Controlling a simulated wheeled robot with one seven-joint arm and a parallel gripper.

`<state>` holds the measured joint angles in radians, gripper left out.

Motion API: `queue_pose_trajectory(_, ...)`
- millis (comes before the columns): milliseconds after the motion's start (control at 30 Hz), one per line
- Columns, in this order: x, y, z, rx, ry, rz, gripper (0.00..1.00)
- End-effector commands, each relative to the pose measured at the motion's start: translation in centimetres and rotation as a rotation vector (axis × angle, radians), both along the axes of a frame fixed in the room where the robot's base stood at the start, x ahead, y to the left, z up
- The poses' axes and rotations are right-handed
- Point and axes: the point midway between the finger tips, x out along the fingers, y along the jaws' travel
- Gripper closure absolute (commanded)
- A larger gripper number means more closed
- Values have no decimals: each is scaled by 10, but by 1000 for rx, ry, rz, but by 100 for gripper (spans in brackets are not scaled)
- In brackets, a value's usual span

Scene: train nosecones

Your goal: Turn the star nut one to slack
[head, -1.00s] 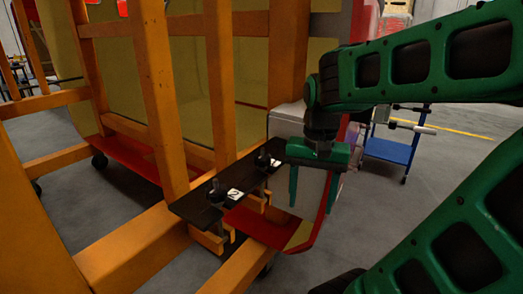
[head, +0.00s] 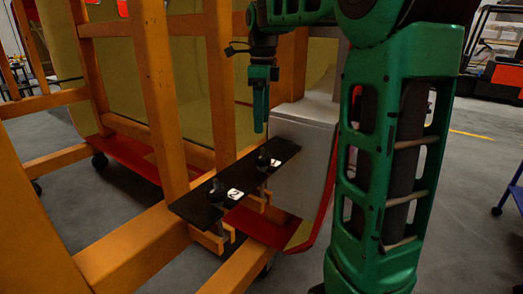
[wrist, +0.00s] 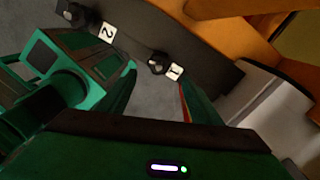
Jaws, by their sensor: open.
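Star nut one (head: 263,160) is a small black knob on the far end of a black plate (head: 195,206), beside a white label. In the wrist view, star nut one (wrist: 156,66) sits beside the label "1" (wrist: 175,72). My gripper (head: 259,130) points down, a little above star nut one and apart from it. In the wrist view its open fingers (wrist: 157,78) lie to either side of the nut, with nothing between them. A second black star nut (head: 217,190) stands nearer on the plate, beside the label "2" (head: 235,194).
The plate rests on an orange frame (head: 160,90) with thick posts close to the left of my gripper. A grey-white box-like part (head: 303,150) stands right of the plate. A blue cart (head: 508,195) is at the far right.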

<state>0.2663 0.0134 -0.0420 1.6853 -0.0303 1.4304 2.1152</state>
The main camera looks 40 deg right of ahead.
Motion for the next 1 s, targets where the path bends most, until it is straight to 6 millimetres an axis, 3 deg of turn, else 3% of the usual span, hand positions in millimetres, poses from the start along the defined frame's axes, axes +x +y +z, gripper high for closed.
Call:
queue_pose_trajectory(600, -1, -1, -93, 1, 2, -2, 42)
queue_pose_trajectory(1000, -1, -2, -104, 1, 1, -2, 42)
